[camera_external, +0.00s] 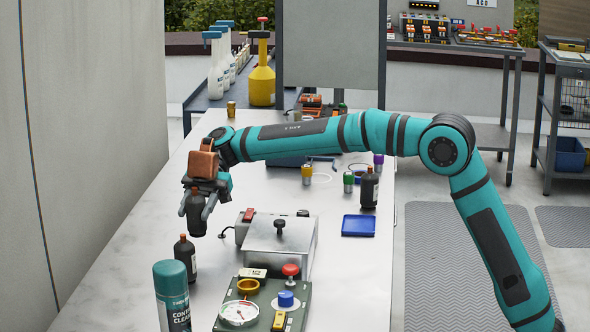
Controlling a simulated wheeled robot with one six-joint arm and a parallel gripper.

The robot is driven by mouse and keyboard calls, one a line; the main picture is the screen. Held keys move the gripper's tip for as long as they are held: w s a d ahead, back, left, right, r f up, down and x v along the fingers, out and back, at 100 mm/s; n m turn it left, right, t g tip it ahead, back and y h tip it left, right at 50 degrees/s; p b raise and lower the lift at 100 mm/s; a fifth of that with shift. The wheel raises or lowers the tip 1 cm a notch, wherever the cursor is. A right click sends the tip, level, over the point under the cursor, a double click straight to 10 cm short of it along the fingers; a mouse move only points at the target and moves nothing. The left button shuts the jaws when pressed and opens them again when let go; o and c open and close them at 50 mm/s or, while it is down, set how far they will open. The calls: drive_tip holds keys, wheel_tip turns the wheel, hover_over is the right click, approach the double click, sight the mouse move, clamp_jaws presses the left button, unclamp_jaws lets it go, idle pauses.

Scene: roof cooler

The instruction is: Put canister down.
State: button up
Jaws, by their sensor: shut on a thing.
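My gripper (205,203) is at the left part of the white worktop, its two fingers pointing down. It is shut on a dark canister (196,214), which hangs upright between the fingers. The canister seems to be above the worktop (146,224), but I cannot tell whether its base touches. A similar dark bottle (191,259) with a pale label stands just in front of it. Another dark bottle (369,190) stands at the right side of the worktop.
A teal spray can (171,297) stands at the front left. A metal box with a black knob (280,243) and a green gauge panel (262,306) fill the front middle. A blue tray (358,225) lies at the right. A wall (90,130) borders the left side.

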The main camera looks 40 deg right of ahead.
sight(197, 230)
drive_tip(key=shift+f, duration=2.8)
drive_tip(key=o, duration=1.2)
drive_tip(key=shift+f, duration=0.1)
drive_tip(key=shift+c, duration=0.2)
drive_tip(key=shift+w+d+r, duration=0.1)
drive_tip(key=shift+d+r, duration=0.1)
drive_tip(key=v, duration=1.1)
drive_tip(key=shift+w+d, duration=0.2)
